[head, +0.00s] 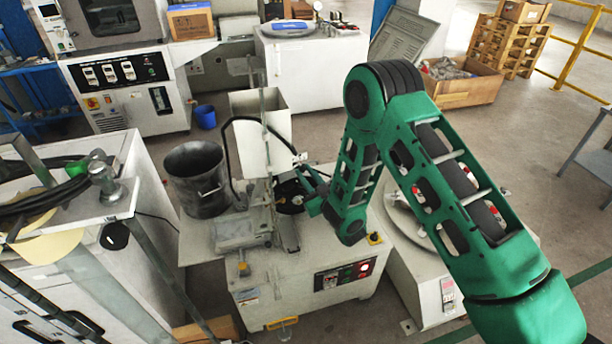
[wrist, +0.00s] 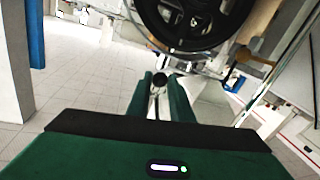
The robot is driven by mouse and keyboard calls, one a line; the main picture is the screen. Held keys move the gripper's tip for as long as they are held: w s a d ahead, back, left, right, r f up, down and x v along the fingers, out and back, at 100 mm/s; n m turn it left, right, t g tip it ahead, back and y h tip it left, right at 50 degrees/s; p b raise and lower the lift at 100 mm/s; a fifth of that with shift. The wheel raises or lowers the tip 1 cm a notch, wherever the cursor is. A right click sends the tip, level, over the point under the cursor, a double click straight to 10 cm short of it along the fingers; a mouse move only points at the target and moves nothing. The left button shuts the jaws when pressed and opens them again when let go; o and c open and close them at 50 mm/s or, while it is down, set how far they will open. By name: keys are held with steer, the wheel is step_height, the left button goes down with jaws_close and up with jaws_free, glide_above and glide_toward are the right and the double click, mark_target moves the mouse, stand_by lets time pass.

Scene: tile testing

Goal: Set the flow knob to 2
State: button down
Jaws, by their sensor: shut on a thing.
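In the head view the knob cannot be made out behind the gripper. A large black wheel (wrist: 190,25) is just above the fingertips in the wrist view.
A dark metal bucket (head: 196,182) stands on the machine's left side. A black hose (head: 226,150) loops up to the post. A panel with red and green buttons (head: 345,275) is below my arm. A white cabinet (head: 312,75) stands behind.

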steer(key=c, duration=1.6)
jaws_free()
steer(key=shift+s+d, duration=0.1)
steer(key=v, duration=1)
steer(key=shift+s+d, duration=0.15)
steer(key=shift+s, duration=0.05)
